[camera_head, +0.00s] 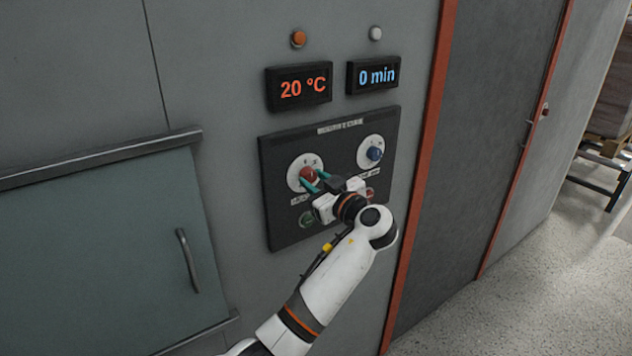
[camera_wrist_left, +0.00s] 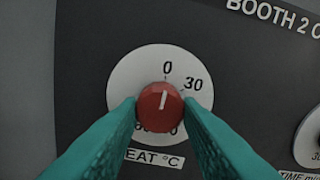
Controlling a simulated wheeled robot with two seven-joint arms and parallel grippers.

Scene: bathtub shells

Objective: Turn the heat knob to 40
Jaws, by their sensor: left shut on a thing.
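The red heat knob (camera_head: 308,174) sits on a white round dial on the dark control panel (camera_head: 283,228). In the left wrist view the knob (camera_wrist_left: 160,108) has a white pointer line aimed up, close to the 0 mark. The dial (camera_wrist_left: 122,86) shows 0 at top and 30 at upper right; the lower marks are partly hidden by the fingers. My left gripper (camera_head: 316,181) has teal fingers shut on the knob, one on each side. The heat display (camera_head: 299,87) reads 20 °C. My right gripper is not in view.
A blue knob (camera_head: 375,154) on a white dial is to the right on the panel. A green button (camera_head: 307,219) is below the heat dial. The time display (camera_head: 373,75) reads 0 min. A teal hatch with a handle (camera_head: 187,261) is at left.

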